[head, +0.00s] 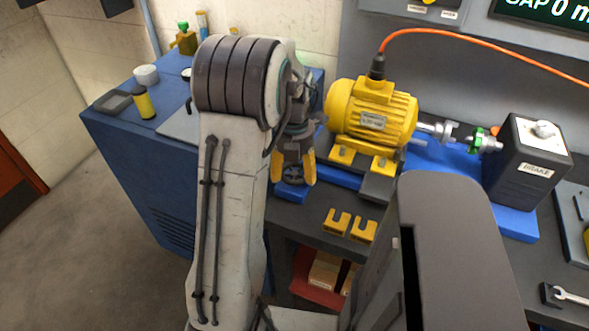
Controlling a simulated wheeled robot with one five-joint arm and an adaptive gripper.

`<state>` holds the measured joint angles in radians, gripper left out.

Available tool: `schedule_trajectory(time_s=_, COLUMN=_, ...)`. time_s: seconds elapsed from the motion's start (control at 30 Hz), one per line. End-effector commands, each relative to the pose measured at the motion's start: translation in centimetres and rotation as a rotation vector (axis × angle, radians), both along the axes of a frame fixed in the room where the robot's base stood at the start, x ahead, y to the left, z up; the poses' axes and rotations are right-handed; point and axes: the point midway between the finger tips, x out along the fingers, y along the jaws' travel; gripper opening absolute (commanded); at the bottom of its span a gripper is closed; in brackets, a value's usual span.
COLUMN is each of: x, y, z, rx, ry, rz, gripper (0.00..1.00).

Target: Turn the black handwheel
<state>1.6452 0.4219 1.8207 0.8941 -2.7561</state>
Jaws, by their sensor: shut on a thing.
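My gripper (295,170) is near the middle of the head view, pointing down, with a yellow finger on each side. The black handwheel (292,180) is a small dark, spoked round thing between the fingers, and the gripper is shut on it. It sits by the left end of the yellow motor (372,112), above a blue block. The fingers and wrist hide part of the wheel, and its mounting is not clear.
Two yellow slotted shims (349,224) lie on the bench front. An orange cable (470,36) arches above. A blue cabinet (140,185) with small items stands left. A wrench (571,296) lies lower right.

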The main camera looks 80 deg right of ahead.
Motion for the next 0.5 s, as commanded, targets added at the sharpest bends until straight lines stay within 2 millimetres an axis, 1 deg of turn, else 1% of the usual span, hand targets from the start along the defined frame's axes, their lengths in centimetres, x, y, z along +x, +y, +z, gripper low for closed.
schedule_trajectory(time_s=0.03, x=0.12, y=0.49, z=-0.30, rx=0.018, ry=-0.001, rz=0.019, gripper=0.37)
schedule_trajectory(time_s=0.2, x=0.09, y=0.52, z=-0.32, rx=0.019, ry=-0.001, rz=0.060, gripper=0.37)
schedule_trajectory(time_s=0.5, x=0.07, y=0.52, z=-0.34, rx=0.020, ry=-0.002, rz=0.078, gripper=0.37)
